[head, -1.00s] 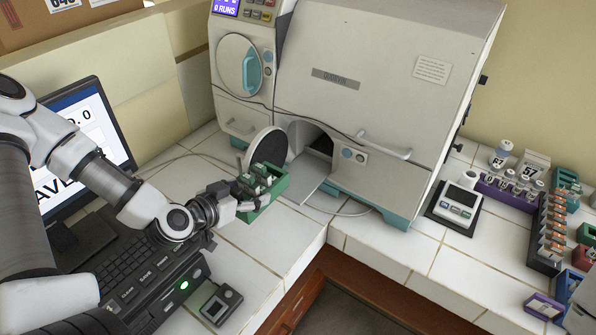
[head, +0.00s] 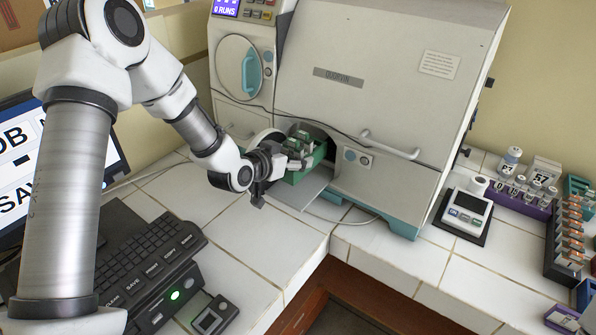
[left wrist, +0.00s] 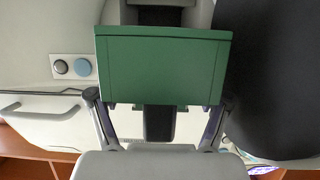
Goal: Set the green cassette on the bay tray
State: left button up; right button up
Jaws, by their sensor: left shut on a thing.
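The green cassette (head: 308,166) is at the mouth of the bay in the incubator's front, above the pale bay tray (head: 302,192) that sticks out below it. I cannot tell whether it touches the tray. My left gripper (head: 290,163) is shut on the cassette from the left side. In the left wrist view the cassette (left wrist: 163,60) fills the upper middle, between the two fingers (left wrist: 158,118). Its far side and the bay's inside are mostly hidden. My right gripper is in neither view.
The incubator (head: 390,75) stands behind, with a bar handle (head: 390,145) right of the bay. The bay's round door, swung open, shows dark in the left wrist view (left wrist: 270,75). A keyboard (head: 145,255) lies at left. A small scale (head: 465,211) and vial racks stand at right.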

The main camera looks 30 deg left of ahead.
pick_arm(q)
jog(key=shift+w+d+r, duration=0.1)
jog(key=shift+w+d, duration=0.1)
jog(key=shift+w, duration=0.65)
jog(key=shift+w+f+p, duration=0.1)
jog(key=shift+f+p, duration=0.2)
notch_tip(320, 180, down, 3)
jog(key=shift+f+p, duration=0.15)
jog(key=shift+p, duration=0.3)
notch_tip(320, 180, down, 2)
jog(key=shift+f+p, duration=0.2)
jog(key=shift+p, duration=0.45)
jog(key=shift+w+f, duration=0.25)
jog(key=shift+f, duration=0.2)
jog(key=o, duration=0.9)
jog(key=shift+f, duration=0.1)
jog(key=shift+o, duration=0.2)
